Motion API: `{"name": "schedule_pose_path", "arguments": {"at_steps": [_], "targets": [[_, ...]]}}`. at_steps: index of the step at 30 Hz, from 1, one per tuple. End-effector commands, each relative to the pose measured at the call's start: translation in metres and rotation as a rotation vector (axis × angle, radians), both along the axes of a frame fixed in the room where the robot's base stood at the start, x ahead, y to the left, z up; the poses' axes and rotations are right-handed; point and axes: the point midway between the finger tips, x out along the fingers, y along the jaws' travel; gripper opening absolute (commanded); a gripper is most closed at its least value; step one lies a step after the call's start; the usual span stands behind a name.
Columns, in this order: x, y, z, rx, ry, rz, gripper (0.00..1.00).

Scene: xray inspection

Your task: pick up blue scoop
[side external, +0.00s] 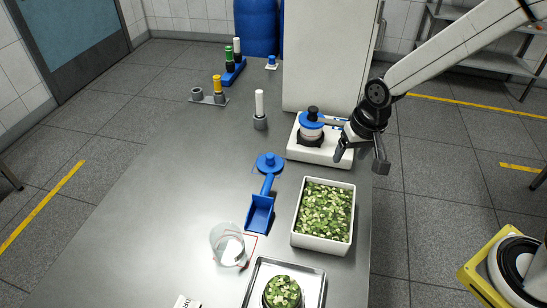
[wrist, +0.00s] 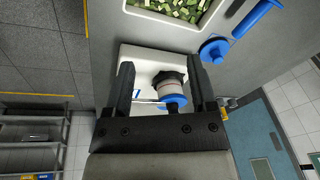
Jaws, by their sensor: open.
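The blue scoop (side external: 260,212) lies on the metal table, its square pan toward the front and its handle pointing back to a round blue piece with a knob. In the wrist view, the blue handle (wrist: 256,17) and round piece show at the upper right; the pan is out of frame. My gripper (side external: 360,161) is open and empty, to the right of and beyond the scoop, beside the white device. In the wrist view its two fingers (wrist: 160,66) frame the device, and the scoop is outside them.
The white device (side external: 318,154) carries a blue-rimmed black-knobbed part. A white bin (side external: 298,240) of green-and-pale pieces stands right of the scoop. A glass beaker (side external: 226,246) and metal tray (side external: 254,279) are in front. A white-topped cylinder (side external: 260,105) stands behind. Table left of the scoop is clear.

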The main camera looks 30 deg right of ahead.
Motion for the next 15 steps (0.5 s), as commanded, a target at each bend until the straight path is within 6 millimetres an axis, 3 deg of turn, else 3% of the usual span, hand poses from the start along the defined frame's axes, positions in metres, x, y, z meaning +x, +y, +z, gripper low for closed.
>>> {"name": "schedule_pose_path", "arguments": {"at_steps": [6, 15], "targets": [[0.044, 0.056, -0.018, 0.057, 0.043, -0.169, 0.72], [0.079, 0.130, -0.047, 0.117, 0.099, -0.387, 0.72]]}}
